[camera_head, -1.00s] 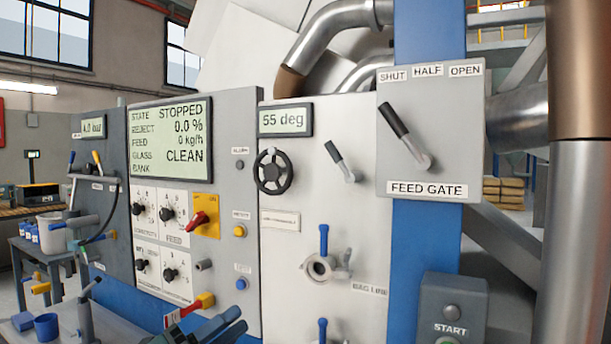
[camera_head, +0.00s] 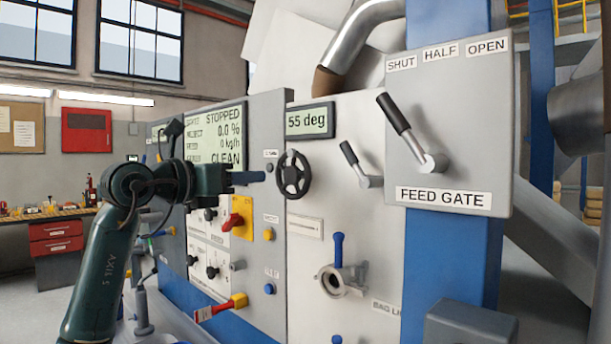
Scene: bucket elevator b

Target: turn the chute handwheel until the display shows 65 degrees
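The chute handwheel (camera_head: 306,180) is a small black spoked wheel on the pale panel. The display (camera_head: 310,121) just above it reads 55 deg. My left gripper (camera_head: 258,177) comes in from the left on its dark green arm, at about the wheel's height. Its fingers point right toward the wheel, and a small gap shows between their tips and the rim in the picture. The fingers overlap from this side, so their opening is hidden. My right gripper is out of view.
A lever (camera_head: 361,165) sticks out right of the wheel, and the feed gate box (camera_head: 458,125) with its black-gripped lever stands further right. A red switch on a yellow plate (camera_head: 241,218) and a clamp with a blue handle (camera_head: 341,275) lie lower. My arm covers part of the large display (camera_head: 222,117).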

